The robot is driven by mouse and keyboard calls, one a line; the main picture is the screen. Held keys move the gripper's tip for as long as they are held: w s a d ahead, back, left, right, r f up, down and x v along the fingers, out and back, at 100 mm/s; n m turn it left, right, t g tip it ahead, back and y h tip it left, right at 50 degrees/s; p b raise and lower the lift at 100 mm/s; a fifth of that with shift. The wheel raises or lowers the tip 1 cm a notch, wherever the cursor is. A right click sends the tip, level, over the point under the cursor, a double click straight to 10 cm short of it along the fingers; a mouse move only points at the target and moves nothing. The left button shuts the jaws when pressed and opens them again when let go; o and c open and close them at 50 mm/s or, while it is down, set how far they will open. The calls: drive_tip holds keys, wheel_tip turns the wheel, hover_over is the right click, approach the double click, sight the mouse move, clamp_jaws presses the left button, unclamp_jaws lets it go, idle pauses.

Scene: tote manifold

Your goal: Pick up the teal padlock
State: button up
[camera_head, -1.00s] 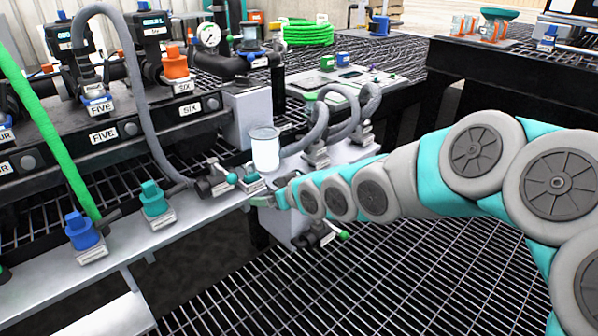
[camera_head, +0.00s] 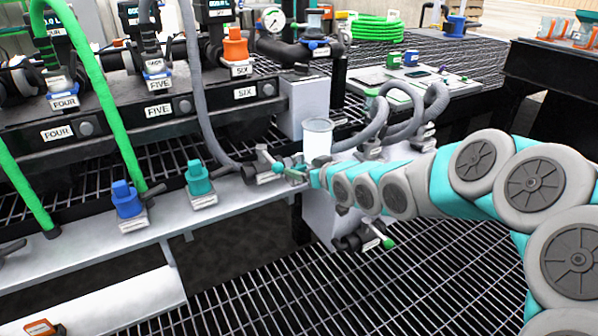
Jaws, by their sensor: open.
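My arm reaches in from the right. My gripper (camera_head: 293,172) is open at the right end of the pale rail, beside a dark hose coupling (camera_head: 263,167). A small teal piece (camera_head: 277,168) shows at the gripper's tip; I cannot tell whether it is a padlock or a finger. A teal block-shaped piece with a pale tag (camera_head: 199,180) stands on the rail to the left, clear of the gripper. A similar blue piece (camera_head: 126,199) stands farther left. No shackle can be made out on either.
A white cup (camera_head: 318,138) stands just behind the gripper. Grey looped hoses (camera_head: 405,110) are to its right. A green hose (camera_head: 105,95) comes down at the left. The pale rail (camera_head: 75,230) runs along the front. Open grating (camera_head: 330,290) lies below.

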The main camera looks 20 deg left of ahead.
drive_tip(key=shift+w+a+f, duration=0.2)
drive_tip(key=shift+a+f, duration=0.05)
drive_tip(key=shift+a, duration=0.1)
drive_tip(key=shift+c, duration=0.3)
clamp_jaws()
